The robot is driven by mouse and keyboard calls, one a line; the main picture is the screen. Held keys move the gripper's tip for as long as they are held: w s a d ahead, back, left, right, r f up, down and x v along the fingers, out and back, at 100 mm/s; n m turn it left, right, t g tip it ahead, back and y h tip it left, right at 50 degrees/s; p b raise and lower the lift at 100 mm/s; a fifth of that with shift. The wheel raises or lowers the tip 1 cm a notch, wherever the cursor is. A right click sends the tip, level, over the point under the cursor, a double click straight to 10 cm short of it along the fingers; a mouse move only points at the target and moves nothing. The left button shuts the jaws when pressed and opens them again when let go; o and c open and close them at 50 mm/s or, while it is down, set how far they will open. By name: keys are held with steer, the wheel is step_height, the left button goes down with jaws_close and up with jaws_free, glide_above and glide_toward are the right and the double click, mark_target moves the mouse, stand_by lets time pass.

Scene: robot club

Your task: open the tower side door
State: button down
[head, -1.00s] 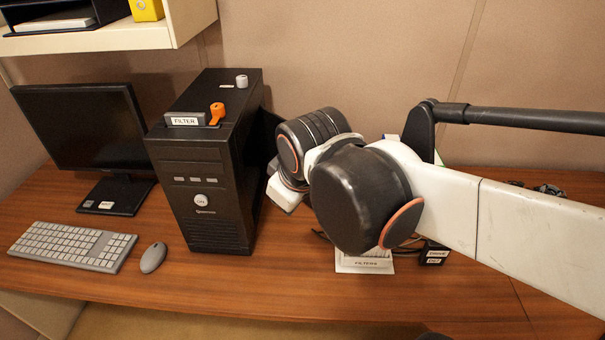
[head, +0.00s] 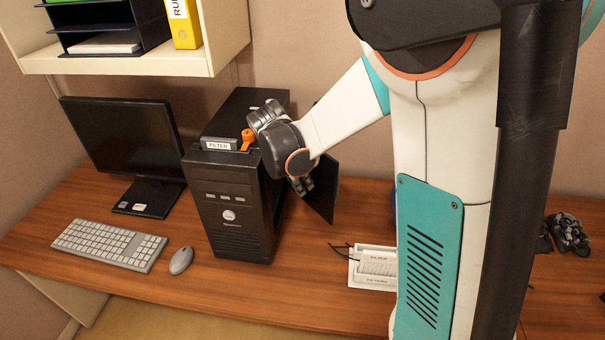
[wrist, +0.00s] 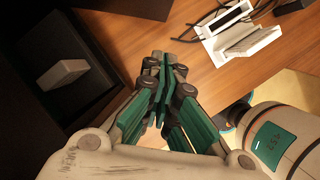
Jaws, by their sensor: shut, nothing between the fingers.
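The black computer tower (head: 228,215) stands upright on the desk. Its side door (head: 324,190) is a dark panel standing out at an angle from the tower's right side, so it is open. My gripper (head: 301,186) is shut and empty, between the tower's side and the door; whether it touches the door is unclear. In the wrist view my gripper's green fingers (wrist: 163,80) are together. Left of them is the tower's open dark inside (wrist: 100,88), with a grey block (wrist: 62,74) in it. My wrist hides part of the tower's side in the head view.
An orange lever (head: 247,138) and a FILTER label (head: 217,145) are on the tower's top. A white filter tray (head: 368,281) lies right of the door. The monitor (head: 120,140), keyboard (head: 110,245) and mouse (head: 181,261) are to the left. A shelf (head: 140,62) hangs above.

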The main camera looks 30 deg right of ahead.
steer(key=w+d+f+b, duration=0.2)
steer(key=d+f+b, duration=0.1)
steer(key=d+f, duration=0.4)
steer(key=x, duration=0.3)
steer(key=shift+s+b, duration=0.2)
steer(key=shift+b, duration=0.15)
steer(key=shift+n, duration=0.3)
